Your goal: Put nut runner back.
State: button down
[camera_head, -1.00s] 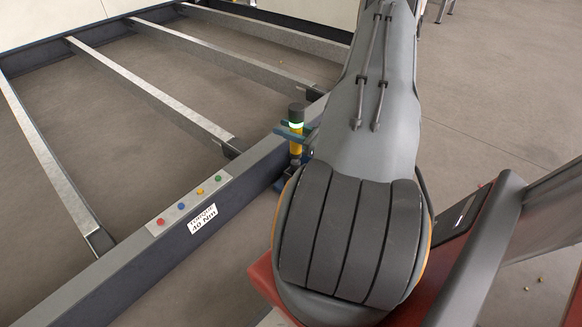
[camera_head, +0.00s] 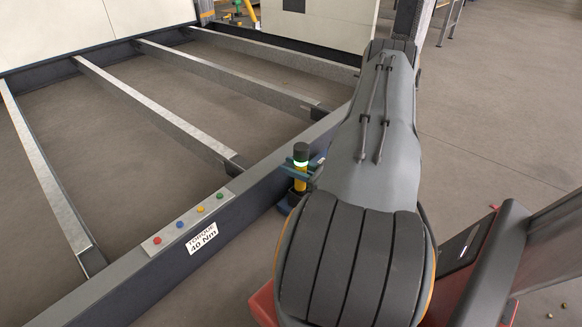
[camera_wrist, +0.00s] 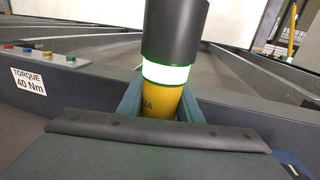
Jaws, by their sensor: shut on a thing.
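The nut runner (camera_head: 300,160) is a yellow tool with a dark top and a lit green-white ring. It stands roughly upright beside the near rail of the frame, left of my arm. In the wrist view the nut runner (camera_wrist: 166,75) fills the middle, its dark cap towards the top. My gripper (camera_wrist: 160,104) has its blue-grey jaws on either side of the yellow body and is shut on it. The gripper's dark wrist plate hides the tool's lower end. In the head view my gripper (camera_head: 298,174) is mostly hidden behind my arm.
The container frame's near rail (camera_head: 130,290) runs diagonally, with several coloured buttons (camera_head: 188,219) and a "TORQUE 40 Nm" label (camera_head: 202,238). Metal crossbars (camera_head: 150,105) lie beyond it. Open floor (camera_head: 490,110) extends at the right. Light panels (camera_head: 75,30) stand at the back.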

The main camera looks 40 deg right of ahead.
jog(key=shift+f, duration=0.1)
jog(key=c, duration=1.3)
grip_release()
jog(key=shift+o, duration=0.2)
jog(key=p+v, duration=0.5)
jog(key=v, duration=0.7)
